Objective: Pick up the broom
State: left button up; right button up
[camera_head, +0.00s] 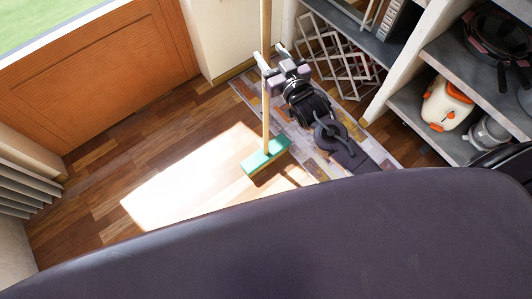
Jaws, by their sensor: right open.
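The broom stands upright on the floor, with a long wooden handle (265,107) and a green head (265,156) with pale bristles below. The top of the handle runs out of the picture. My right gripper (269,55) is open at the upper part of the handle, with its fingers pointing up and left. The handle passes right at the fingertips; I cannot tell whether it is fully between them or touching. My left gripper is not in view.
Open shelves (403,100) stand at the right, with a white and orange appliance (447,104) and a dark pan (497,38). A lattice rack (335,62) is behind my right arm. An orange wooden door (105,70) is at left. The sunlit floor (190,180) is clear.

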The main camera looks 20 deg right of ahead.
aim_at(269, 51)
jog(key=w, duration=0.3)
jog(key=shift+w+a+f, duration=0.15)
jog(key=shift+a, duration=0.1)
jog(key=c, duration=1)
grip_shut()
jog(key=shift+r, duration=0.25)
